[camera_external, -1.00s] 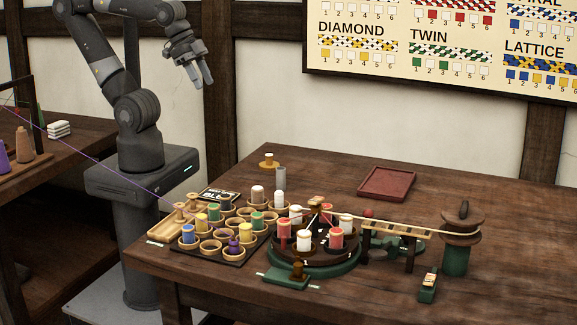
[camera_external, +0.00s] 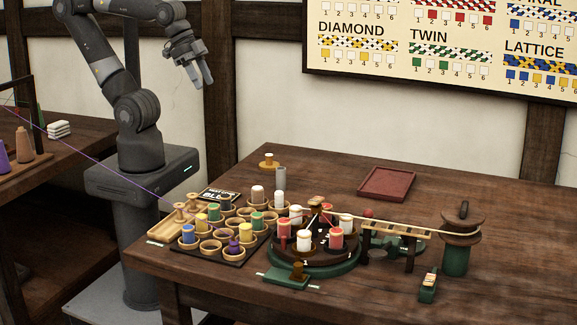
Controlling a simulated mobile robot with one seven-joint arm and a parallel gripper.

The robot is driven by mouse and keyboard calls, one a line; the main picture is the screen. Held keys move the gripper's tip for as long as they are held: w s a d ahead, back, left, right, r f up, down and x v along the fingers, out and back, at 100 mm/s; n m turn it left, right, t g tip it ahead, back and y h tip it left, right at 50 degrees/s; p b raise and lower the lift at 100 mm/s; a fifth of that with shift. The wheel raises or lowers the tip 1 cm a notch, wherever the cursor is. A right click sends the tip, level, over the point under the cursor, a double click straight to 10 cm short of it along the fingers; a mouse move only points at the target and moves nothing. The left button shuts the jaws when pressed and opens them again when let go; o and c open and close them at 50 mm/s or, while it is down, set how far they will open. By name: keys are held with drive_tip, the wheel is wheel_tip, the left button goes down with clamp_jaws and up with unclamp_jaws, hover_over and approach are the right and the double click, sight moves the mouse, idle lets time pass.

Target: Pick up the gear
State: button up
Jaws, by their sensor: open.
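A flat green round part (camera_external: 408,244), which looks like the gear, lies on the table, partly behind the wooden rail stand (camera_external: 409,262). Its teeth are too small to make out. My gripper (camera_external: 203,80) is open and empty, with its fingers pointing down. It is high above the back left of the table, far from the green part.
A round turntable (camera_external: 352,262) on a green base holds red and white spools. Left of it is a rack (camera_external: 240,262) of cups with coloured spools. A red tray (camera_external: 387,183) lies at the back. A green post (camera_external: 455,262) with wooden discs stands right.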

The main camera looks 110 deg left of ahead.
drive_tip(key=shift+o, duration=0.5)
drive_tip(key=g, duration=0.6)
hover_over(269, 155)
wheel_tip(269, 155, down, 17)
drive_tip(key=f, duration=1)
drive_tip(key=shift+a, duration=0.2)
drive_tip(key=shift+r, duration=0.1)
clamp_jaws()
